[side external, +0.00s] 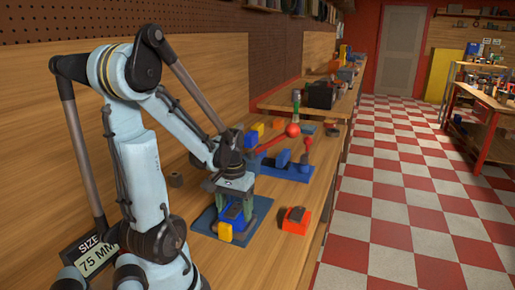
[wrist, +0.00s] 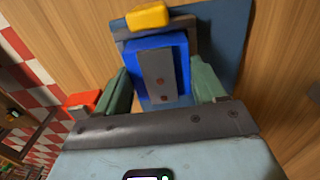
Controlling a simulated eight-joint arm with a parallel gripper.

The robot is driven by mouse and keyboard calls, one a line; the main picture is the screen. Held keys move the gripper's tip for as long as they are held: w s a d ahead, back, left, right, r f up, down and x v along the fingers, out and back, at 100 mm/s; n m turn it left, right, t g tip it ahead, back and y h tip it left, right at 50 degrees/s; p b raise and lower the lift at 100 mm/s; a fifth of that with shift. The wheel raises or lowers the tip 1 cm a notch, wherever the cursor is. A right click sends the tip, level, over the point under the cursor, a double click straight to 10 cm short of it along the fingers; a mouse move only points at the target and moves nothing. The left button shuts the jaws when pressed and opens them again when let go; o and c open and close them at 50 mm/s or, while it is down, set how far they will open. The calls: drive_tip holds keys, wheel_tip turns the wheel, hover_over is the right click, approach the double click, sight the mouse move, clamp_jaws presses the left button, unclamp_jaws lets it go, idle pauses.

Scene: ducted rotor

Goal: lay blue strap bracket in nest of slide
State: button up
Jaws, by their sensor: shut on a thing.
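The blue strap bracket (wrist: 178,52) is a blue block with a grey strap plate on its face in the wrist view. My gripper (wrist: 162,86) has its green fingers on either side of it and is shut on it. In the side view my gripper (side external: 234,203) is low over a dark blue base plate (side external: 257,211), with the bracket partly hidden between the fingers. A yellow block (side external: 225,232) is at the near side of this spot. The slide's nest cannot be clearly picked out, and I cannot tell whether the bracket touches what is below.
A red block with a dark top (side external: 295,220) stands right of the base plate. Behind is a blue fixture (side external: 297,174) with a red ball lever (side external: 292,131). A size sign (side external: 97,258) stands at the left. Bare bench shows around the base plate.

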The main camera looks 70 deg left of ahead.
sight(235, 209)
drive_tip(key=shift+f, duration=0.1)
drive_tip(key=o, duration=1.2)
wheel_tip(235, 209, up, 12)
drive_tip(key=w+d+m+t, duration=0.2)
drive_tip(key=w+d+m, duration=0.1)
drive_tip(key=d, duration=0.3)
drive_tip(key=w+d+f+m+t, duration=0.1)
drive_tip(key=w+d+m+t, duration=0.1)
drive_tip(key=d, duration=0.4)
drive_tip(key=w+d+f+m+t, duration=0.1)
drive_tip(key=w+d+m+t, duration=0.2)
drive_tip(key=d, duration=0.4)
drive_tip(key=shift+w+d+f+m, duration=0.1)
drive_tip(key=shift+w+f+m, duration=0.1)
drive_tip(key=shift+w+m, duration=0.55)
drive_tip(key=shift+w+n, duration=0.2)
drive_tip(key=shift+n, duration=0.05)
